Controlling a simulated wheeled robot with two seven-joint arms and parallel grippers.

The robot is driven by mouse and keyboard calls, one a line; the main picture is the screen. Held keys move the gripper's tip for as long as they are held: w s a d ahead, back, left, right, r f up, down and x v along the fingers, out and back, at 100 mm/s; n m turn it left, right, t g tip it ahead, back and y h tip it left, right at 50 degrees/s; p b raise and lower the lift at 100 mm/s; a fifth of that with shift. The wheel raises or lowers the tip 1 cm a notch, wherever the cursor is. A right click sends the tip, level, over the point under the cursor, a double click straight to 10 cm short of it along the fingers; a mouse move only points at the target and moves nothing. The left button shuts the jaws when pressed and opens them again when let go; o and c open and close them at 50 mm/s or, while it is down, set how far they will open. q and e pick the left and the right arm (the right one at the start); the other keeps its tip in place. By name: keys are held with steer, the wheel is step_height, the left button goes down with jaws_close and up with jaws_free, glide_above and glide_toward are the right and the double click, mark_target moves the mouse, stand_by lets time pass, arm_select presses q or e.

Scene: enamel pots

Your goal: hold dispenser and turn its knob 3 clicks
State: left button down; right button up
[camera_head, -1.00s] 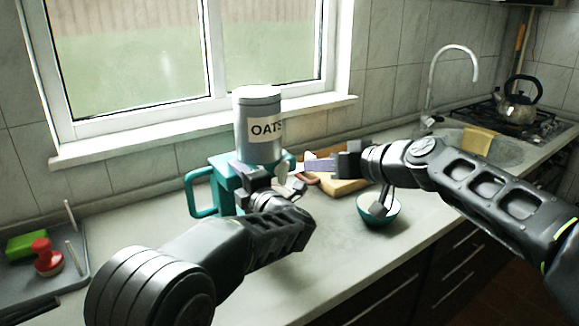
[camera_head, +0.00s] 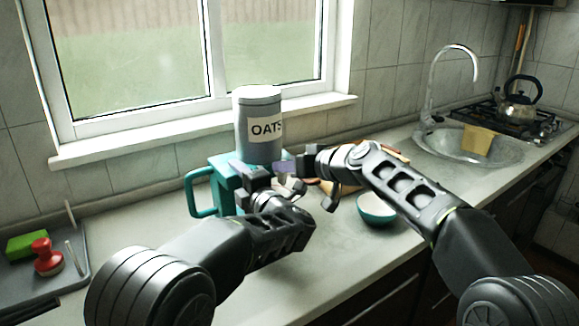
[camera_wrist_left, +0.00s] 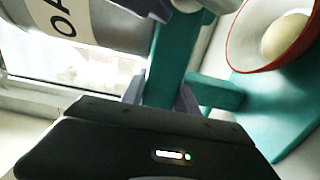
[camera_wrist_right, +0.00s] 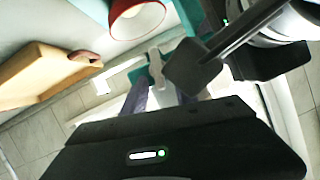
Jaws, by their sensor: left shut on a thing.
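The dispenser is a grey canister (camera_head: 258,125) labelled OATS on a teal stand with a side handle (camera_head: 200,192). It stands upright on the counter. My left gripper (camera_head: 262,180) is shut on the stand's teal post; the post (camera_wrist_left: 172,65) shows between its fingers in the left wrist view. My right gripper (camera_head: 283,167) is at the dispenser's front right. In the right wrist view its lavender fingers (camera_wrist_right: 160,95) are apart, with the pale cross-shaped knob (camera_wrist_right: 155,66) just past their tips. In the head view the knob is hidden behind the grippers.
A teal bowl (camera_head: 376,208) stands on the counter to the right. A red-rimmed bowl (camera_wrist_left: 240,45) is by the stand's base, and a wooden tray (camera_wrist_right: 35,75) lies beyond. The sink (camera_head: 500,148) is far right.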

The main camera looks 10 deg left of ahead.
jaws_close()
stand_by(0.4)
